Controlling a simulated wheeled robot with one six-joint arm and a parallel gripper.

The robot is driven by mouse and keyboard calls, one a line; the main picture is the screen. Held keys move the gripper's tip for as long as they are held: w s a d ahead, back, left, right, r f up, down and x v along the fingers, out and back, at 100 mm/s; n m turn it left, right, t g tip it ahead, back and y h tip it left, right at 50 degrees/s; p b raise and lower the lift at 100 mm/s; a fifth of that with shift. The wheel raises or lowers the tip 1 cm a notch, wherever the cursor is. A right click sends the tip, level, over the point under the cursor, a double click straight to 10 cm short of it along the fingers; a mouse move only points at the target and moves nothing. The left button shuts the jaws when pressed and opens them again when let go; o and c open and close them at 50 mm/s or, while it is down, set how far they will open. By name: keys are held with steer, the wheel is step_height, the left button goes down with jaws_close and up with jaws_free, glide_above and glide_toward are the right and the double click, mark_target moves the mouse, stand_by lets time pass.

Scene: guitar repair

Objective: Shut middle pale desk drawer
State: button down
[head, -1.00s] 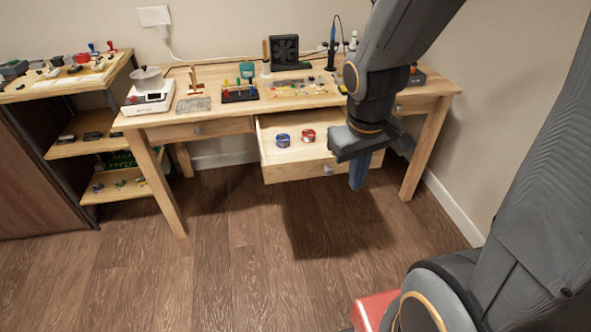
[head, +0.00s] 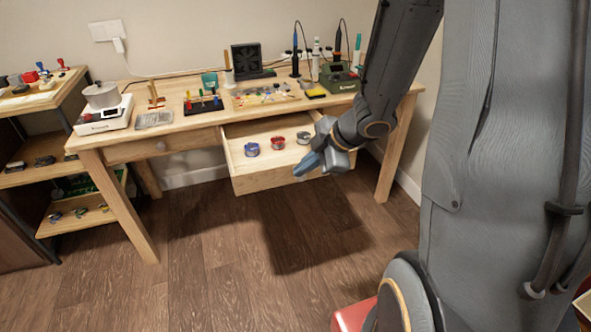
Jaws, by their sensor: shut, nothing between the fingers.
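The middle pale desk drawer (head: 262,180) stands pulled out under the wooden desk (head: 190,122). Inside it are a blue spool (head: 252,150), a red spool (head: 278,143) and a grey spool (head: 303,138). My gripper (head: 303,170) is shut and empty, with its blue fingertips at the right part of the drawer front in the picture. The gripper covers that end of the front and its knob. I cannot tell whether the fingers touch the drawer.
A closed left drawer (head: 160,146) is beside it. The desktop holds a white scale with a pot (head: 102,108), a black fan (head: 250,60) and a green soldering station (head: 340,78). A shelf unit (head: 60,180) stands at the left. The floor (head: 230,260) in front is clear.

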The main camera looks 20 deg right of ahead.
steer(key=b, duration=0.3)
glide_toward(273, 179)
step_height(273, 179, down, 4)
steer(key=s+a, duration=0.1)
steer(key=s, duration=0.1)
steer(key=shift+w+a+r+p, duration=0.1)
steer(key=shift+w+p, duration=0.05)
steer(key=shift+w, duration=0.85)
steer(key=shift+w+a+r+p, duration=0.1)
steer(key=shift+w+p, duration=0.05)
steer(key=shift+w, duration=0.85)
